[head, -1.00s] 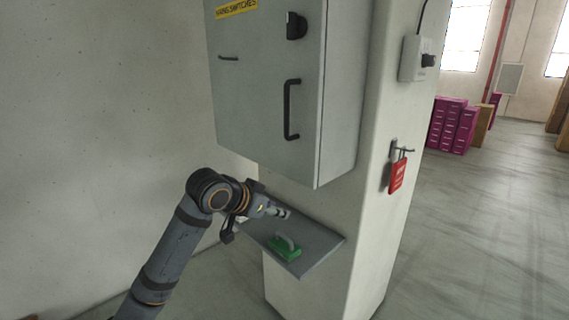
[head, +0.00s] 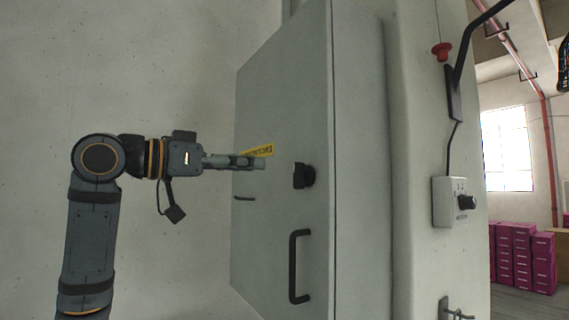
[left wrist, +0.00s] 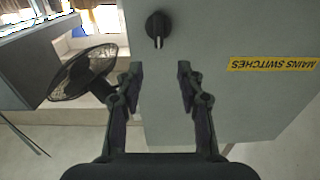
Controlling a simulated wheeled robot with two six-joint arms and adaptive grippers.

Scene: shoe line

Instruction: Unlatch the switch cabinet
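The grey switch cabinet (head: 285,120) stands in the middle of the head view with its door closed. Its black rotary latch knob (head: 304,175) is on the door, above a black bar handle (head: 299,266). The knob also shows at the top of the left wrist view (left wrist: 158,25). My left gripper (head: 262,162) is in front of the door, left of the knob and level with or slightly above it. In the left wrist view its two fingers (left wrist: 160,78) are apart with nothing between them, and the knob lies beyond their tips.
A yellow label (left wrist: 272,64) is on the door. A switch box (head: 449,202) and a red button (head: 441,51) are on the pillar at right. Pink boxes (head: 523,255) stand farther back. A black fan (left wrist: 85,72) shows in the left wrist view.

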